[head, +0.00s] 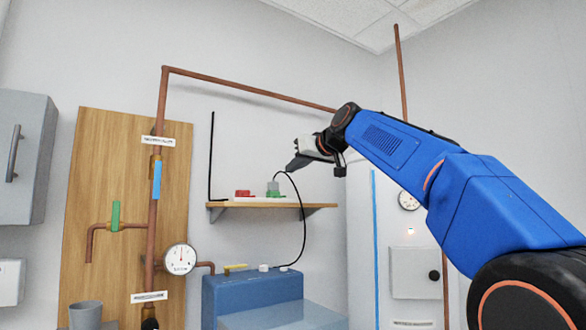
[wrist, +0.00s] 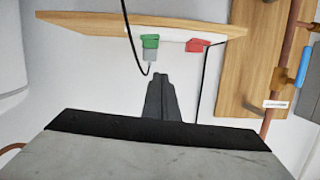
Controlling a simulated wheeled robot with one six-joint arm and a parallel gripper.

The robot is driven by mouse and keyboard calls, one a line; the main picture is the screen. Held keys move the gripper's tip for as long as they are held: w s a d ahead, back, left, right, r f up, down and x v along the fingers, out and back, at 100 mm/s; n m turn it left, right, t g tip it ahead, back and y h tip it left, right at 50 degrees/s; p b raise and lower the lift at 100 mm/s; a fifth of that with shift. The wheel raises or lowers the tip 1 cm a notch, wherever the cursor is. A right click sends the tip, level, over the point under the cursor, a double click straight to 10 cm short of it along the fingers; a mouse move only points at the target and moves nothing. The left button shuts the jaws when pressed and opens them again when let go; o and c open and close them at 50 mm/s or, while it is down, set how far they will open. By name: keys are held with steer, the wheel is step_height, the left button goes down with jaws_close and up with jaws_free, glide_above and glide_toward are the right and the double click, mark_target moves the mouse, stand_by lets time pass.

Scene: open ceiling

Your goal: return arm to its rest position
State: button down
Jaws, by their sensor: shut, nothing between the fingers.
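My blue arm reaches in from the right in the head view, and my gripper (head: 291,167) is in front of the wooden shelf, at its upper right side. In the wrist view my gripper (wrist: 161,77) shows as two dark fingers held together, with nothing between them. A green connector with a grey plug (head: 273,188) is on the shelf, and it also shows in the wrist view (wrist: 150,42) just beyond the fingertips. I cannot tell from the pictures how far apart they are.
The wooden shelf (head: 225,205) also holds a red connector (head: 243,193). A black cable (head: 304,225) hangs from the plug to a blue box (head: 250,290). Copper pipes (head: 152,215), a gauge (head: 180,259) and a grey cabinet (head: 22,150) stand left. Open air lies above the shelf.

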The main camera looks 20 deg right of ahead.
steer(key=s+d+f+m+g+h, duration=0.1)
steer(key=s+f+g, duration=0.2)
steer(key=s+f, duration=1.1)
steer(key=s+d+f+m+g+h, duration=0.1)
steer(key=s+d+f+g+h, duration=0.1)
steer(key=s+f, duration=1.3)
steer(key=s+d+f+m+g+h, duration=0.1)
steer(key=s+f+g, duration=0.3)
steer(key=s+f, duration=1)
step_height(320, 180, down, 20)
steer(key=shift+s+d+f+g+h, duration=0.2)
steer(key=shift+d+g+h, duration=0.1)
steer(key=shift+d+h, duration=0.15)
